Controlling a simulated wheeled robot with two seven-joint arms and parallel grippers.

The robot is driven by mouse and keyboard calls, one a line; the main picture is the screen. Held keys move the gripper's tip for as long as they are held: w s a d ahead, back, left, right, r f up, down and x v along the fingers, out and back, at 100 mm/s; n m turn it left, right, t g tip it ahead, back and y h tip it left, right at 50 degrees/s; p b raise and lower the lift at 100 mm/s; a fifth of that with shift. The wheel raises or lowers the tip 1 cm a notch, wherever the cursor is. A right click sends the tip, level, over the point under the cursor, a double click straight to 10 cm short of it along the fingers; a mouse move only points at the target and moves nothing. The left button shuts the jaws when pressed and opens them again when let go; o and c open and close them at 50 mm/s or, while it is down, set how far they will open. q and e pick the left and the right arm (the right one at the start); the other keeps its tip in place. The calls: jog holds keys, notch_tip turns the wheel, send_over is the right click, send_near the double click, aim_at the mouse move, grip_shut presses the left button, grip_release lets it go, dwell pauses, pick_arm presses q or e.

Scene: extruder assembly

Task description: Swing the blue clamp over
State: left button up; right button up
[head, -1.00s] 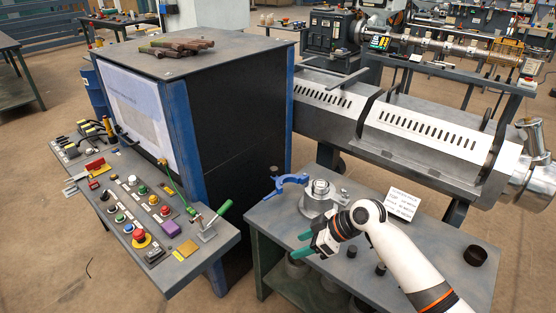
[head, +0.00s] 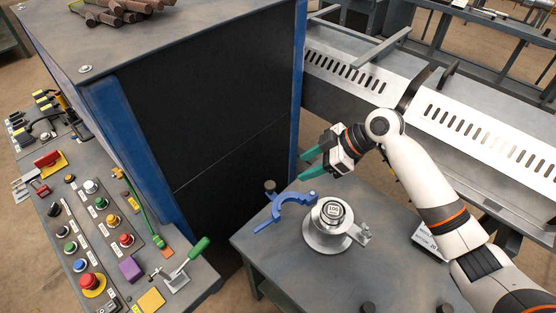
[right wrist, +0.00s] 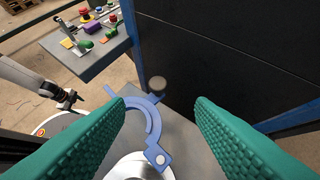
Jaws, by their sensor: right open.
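The blue clamp (head: 285,207) is a curved arm beside the round metal fitting (head: 329,226) on the grey table. It is swung out to the fitting's left, with its open side towards the fitting. In the right wrist view the blue clamp (right wrist: 143,126) shows between and beyond the green fingers. My right gripper (head: 306,163) is open and empty, above and behind the clamp, apart from it. It also shows in the right wrist view (right wrist: 160,120). My left gripper is not in the head view; a white arm with a dark gripper (right wrist: 66,100) shows at the left in the wrist view.
A dark knob (head: 270,187) stands at the table's back left corner by the clamp. A large black cabinet (head: 210,120) rises close behind. A control panel (head: 100,235) with buttons and a green-handled lever (head: 198,249) lies left. The table's front left is clear.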

aim_at(271, 184)
jog(key=x, duration=0.3)
jog(key=shift+s+a, duration=0.2)
jog(key=shift+s, duration=0.15)
jog(key=x, duration=0.8)
jog(key=shift+w+a+f, duration=0.15)
jog(key=shift+f, duration=0.15)
jog(key=shift+c, duration=0.7)
pick_arm(q)
jog(key=s, duration=0.2)
jog(key=shift+s+a, duration=0.2)
jog(key=shift+s, duration=0.2)
pick_arm(e)
grip_shut()
